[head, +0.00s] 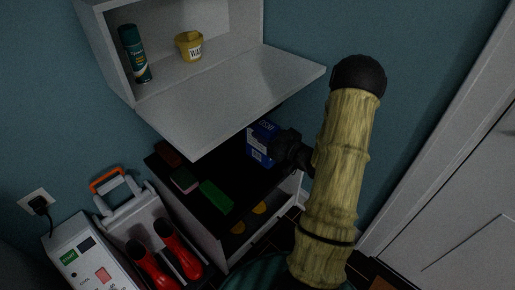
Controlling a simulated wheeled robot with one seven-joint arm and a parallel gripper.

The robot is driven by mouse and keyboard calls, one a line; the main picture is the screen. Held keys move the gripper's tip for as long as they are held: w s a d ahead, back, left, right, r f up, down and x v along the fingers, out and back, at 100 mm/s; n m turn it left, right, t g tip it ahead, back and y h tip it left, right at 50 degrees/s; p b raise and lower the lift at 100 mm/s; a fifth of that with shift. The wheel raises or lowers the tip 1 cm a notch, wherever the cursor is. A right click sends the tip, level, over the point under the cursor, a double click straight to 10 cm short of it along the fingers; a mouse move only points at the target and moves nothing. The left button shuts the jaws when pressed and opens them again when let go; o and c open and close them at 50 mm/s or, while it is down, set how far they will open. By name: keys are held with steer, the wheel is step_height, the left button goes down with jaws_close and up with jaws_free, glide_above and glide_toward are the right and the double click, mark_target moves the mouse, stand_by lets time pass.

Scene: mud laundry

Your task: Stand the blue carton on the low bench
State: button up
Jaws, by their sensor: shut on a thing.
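The blue carton (260,145), with white lettering and a white patch, is at the far right part of a low black-topped white unit (248,185), which looks like the low bench. My gripper (277,149) is at the carton's right side and shut on it. The fingertips are partly hidden by the wrist. The carton looks roughly upright. I cannot tell whether its base touches the black top. The lowered white flap hangs close above and to its left.
The white wall cabinet's flap (230,97) is open; a green can (134,54) and a yellow tub (189,46) stand inside. A green block (216,197) and other blocks lie on the black top. A grey caddy (150,222) with red-handled items stands left, a white door right.

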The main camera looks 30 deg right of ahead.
steer(key=shift+w+f, duration=0.15)
steer(key=shift+f, duration=0.65)
steer(key=shift+s+d+r, duration=0.1)
steer(key=shift+s, duration=0.1)
steer(key=shift+f+b, duration=0.8)
steer(key=shift+f, duration=1.25)
steer(key=o, duration=1.3)
steer(key=shift+r, duration=0.25)
steer(key=p+v, duration=0.3)
steer(key=v, duration=0.9)
